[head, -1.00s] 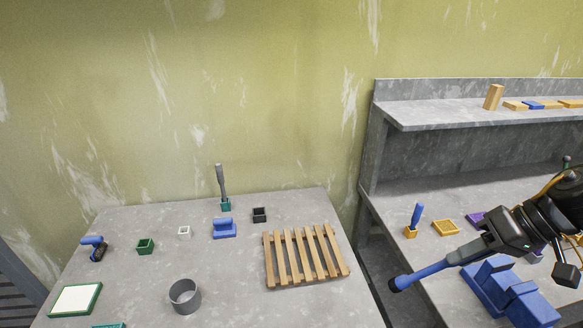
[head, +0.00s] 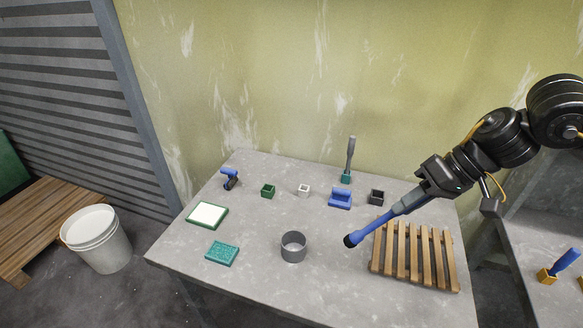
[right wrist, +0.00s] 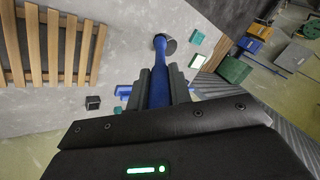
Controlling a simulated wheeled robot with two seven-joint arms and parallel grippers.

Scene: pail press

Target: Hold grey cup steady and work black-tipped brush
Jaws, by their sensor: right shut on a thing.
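The grey cup (head: 293,247) stands upright on the table, left of the wooden rack. My right gripper (head: 408,205) is shut on the blue handle of the black-tipped brush (head: 372,229). The brush slants down to the left, its black tip in the air to the right of the cup and apart from it in the head view. In the right wrist view the brush (right wrist: 159,85) runs away between the fingers (right wrist: 160,88), and its far end overlaps the cup (right wrist: 170,44); its tip is hard to make out there. My left gripper is not in view.
A slatted wooden rack (head: 413,262) lies under the brush at the right. Small green, white and black boxes, a blue block (head: 340,199) and an upright grey-handled tool (head: 350,158) line the back. A teal sponge (head: 222,253) and a green-framed pad (head: 207,215) lie left. A white pail (head: 97,238) stands on the floor.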

